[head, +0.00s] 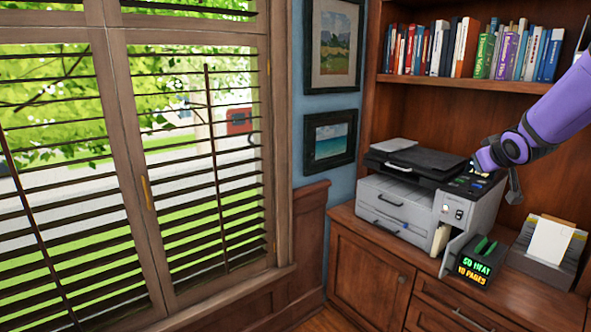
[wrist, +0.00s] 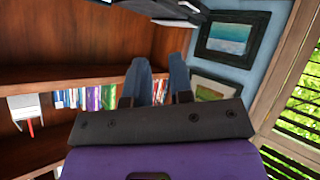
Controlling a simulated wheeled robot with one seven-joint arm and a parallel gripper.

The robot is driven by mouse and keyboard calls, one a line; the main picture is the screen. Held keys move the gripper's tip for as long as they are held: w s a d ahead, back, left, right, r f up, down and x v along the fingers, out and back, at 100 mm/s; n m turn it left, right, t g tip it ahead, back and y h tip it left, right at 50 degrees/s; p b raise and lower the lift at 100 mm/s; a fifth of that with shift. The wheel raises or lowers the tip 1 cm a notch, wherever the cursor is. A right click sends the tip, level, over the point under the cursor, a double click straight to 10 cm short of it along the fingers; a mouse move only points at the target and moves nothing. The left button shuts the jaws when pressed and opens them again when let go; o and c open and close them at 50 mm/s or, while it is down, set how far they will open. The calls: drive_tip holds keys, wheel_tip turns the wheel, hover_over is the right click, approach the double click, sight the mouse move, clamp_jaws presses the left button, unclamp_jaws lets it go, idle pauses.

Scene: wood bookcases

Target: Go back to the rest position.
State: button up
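My purple arm reaches in from the right in the head view, and its end is over the right side of the grey printer (head: 392,205). In the wrist view my gripper (wrist: 160,72) shows two grey-blue fingers with a narrow gap between them. Nothing is held between them. In the head view the fingers are too small and covered to make out, and I cannot tell whether the hand touches the printer. A dark part of the printer shows upside down at the top of the wrist view.
The printer stands on a wooden cabinet (head: 367,270). A black box with lit lettering (head: 477,268) and a grey paper holder (head: 540,262) stand to its right. Books (head: 470,48) fill the shelf above. Framed pictures (head: 329,139) and a shuttered window (head: 205,150) are left.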

drive_tip(key=s+a+r+g+y, duration=0.1)
drive_tip(key=s+a, duration=0.5)
drive_tip(key=s, duration=0.6)
drive_tip(key=s+a+r+m+g, duration=0.1)
drive_tip(key=s+a+g, duration=0.2)
drive_tip(key=s, duration=1)
drive_tip(key=s+a+r+m+g+y, duration=0.1)
drive_tip(key=s+a+g, duration=0.1)
drive_tip(key=s+a, duration=0.6)
drive_tip(key=s, duration=0.4)
drive_tip(key=shift+s+a+r+y, duration=0.3)
drive_tip(key=shift+a+r, duration=0.05)
drive_tip(key=shift+r, duration=0.05)
